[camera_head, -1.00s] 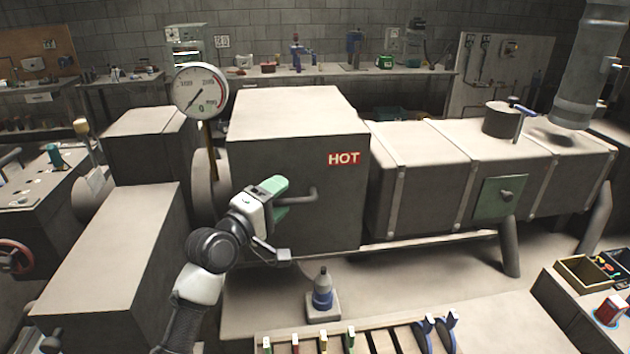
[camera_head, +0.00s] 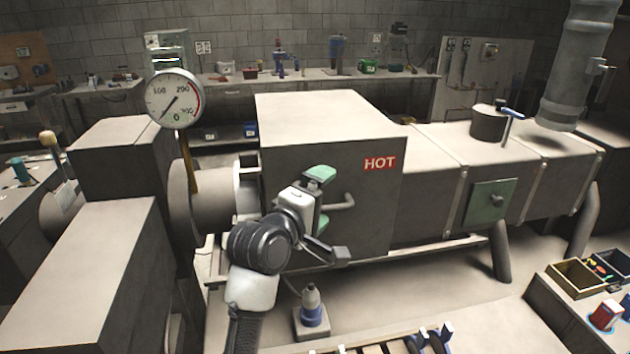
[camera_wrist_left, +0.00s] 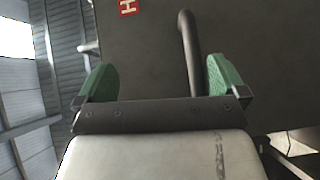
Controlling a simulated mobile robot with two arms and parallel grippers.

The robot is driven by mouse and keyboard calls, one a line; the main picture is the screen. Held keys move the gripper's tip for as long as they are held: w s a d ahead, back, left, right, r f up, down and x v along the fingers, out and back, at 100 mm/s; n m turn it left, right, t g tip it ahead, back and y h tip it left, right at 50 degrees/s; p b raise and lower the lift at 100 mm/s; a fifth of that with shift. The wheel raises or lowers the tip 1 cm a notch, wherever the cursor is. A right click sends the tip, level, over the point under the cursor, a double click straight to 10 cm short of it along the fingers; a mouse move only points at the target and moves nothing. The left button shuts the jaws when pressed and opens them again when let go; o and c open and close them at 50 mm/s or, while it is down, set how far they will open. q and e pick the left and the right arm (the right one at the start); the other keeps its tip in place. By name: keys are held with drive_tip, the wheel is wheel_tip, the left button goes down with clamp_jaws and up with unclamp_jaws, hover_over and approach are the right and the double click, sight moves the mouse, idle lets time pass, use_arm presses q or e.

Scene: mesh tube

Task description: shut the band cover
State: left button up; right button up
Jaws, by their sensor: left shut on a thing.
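The band cover (camera_head: 372,205) is a big grey box with a red HOT label. It stands at the middle of the head view, with an exposed pipe (camera_head: 217,190) to its left. A bent bar handle (camera_head: 343,203) sticks out of its front; it also shows in the left wrist view (camera_wrist_left: 190,50). My left gripper (camera_head: 323,198) is at this handle, shut on it; the handle lies between the green finger pads in the wrist view, nearer the right one. The exact contact is hard to see. My right gripper is not in view.
A dial gauge (camera_head: 174,98) stands left of the cover. A long banded grey housing (camera_head: 430,205) with a green hatch (camera_head: 489,202) continues to the right. A bottle on a stand (camera_head: 311,306) is below my left arm. Small bins (camera_head: 577,279) are at lower right.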

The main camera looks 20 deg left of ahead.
use_arm(q)
drive_tip(key=shift+s+d+r, duration=0.15)
drive_tip(key=shift+d+r, duration=0.05)
drive_tip(key=shift+r, duration=0.35)
drive_tip(key=shift+c, duration=0.2)
drive_tip(key=s, duration=0.1)
drive_tip(key=s+d+r, duration=0.1)
drive_tip(key=s, duration=0.3)
drive_tip(key=shift+d+r, duration=0.15)
drive_tip(key=shift+d, duration=0.05)
drive_tip(key=c, duration=0.7)
drive_tip(key=s+a+f+p, duration=0.1)
drive_tip(key=s+a+f, duration=0.1)
drive_tip(key=s, duration=0.7)
drive_tip(key=shift+s+a+f+p, duration=0.2)
drive_tip(key=shift+a+p, duration=0.2)
drive_tip(key=shift+a, duration=0.05)
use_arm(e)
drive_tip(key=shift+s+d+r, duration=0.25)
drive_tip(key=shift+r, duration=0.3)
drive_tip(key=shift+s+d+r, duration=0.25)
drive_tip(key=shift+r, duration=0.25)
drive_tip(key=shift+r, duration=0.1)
